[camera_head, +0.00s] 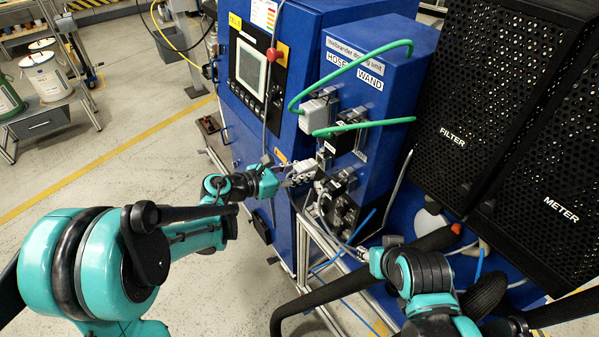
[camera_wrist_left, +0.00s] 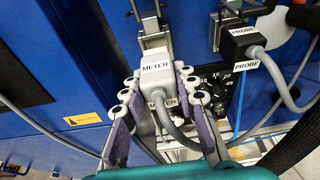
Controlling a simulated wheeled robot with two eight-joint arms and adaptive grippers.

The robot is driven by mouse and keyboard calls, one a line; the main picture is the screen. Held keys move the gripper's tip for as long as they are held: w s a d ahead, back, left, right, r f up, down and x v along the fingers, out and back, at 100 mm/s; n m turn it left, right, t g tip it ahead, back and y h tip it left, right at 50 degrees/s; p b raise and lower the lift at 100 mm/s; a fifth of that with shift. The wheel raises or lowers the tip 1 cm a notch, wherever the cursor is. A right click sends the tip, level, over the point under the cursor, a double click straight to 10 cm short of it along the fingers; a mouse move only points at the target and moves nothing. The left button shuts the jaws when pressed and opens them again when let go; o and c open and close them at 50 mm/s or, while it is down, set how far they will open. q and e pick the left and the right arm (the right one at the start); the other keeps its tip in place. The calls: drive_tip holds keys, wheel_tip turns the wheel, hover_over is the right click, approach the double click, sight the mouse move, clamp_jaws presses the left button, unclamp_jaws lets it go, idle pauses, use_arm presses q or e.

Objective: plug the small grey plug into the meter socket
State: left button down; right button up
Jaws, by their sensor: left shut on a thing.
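In the left wrist view the small grey plug (camera_wrist_left: 157,73), labelled METER, sits between the fingers of my left gripper (camera_wrist_left: 154,88), which is shut on it. Its grey cable runs back towards the camera, with a second METER tag. The plug's front end points at a metal socket fitting (camera_wrist_left: 153,42) on the blue panel; I cannot tell whether it is inserted. In the head view my left gripper (camera_head: 300,173) is at the dosing unit's lower front, and the plug is hard to make out. My right gripper (camera_head: 378,262) is lower right; its finger state is unclear.
A dark plug labelled PROBE (camera_wrist_left: 238,42) sits beside the meter fitting on the right, its grey cable hanging close by. Above, a grey hose connector (camera_head: 316,113) has green tubing. Black perforated cabinets (camera_head: 500,100) stand at right. Open floor lies left.

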sight(311, 166)
use_arm(q)
drive_tip(key=shift+w+d+b, duration=0.2)
drive_tip(key=shift+w+d, duration=0.3)
drive_tip(key=shift+d, duration=0.2)
drive_tip(key=shift+w+d+b, duration=0.15)
drive_tip(key=shift+w+d, duration=0.3)
drive_tip(key=shift+d, duration=0.25)
idle(1.7)
drive_tip(key=c, duration=1.1)
unclamp_jaws()
drive_tip(key=shift+d, duration=0.1)
drive_tip(key=shift+p+v, duration=0.85)
drive_tip(key=shift+v, duration=3.7)
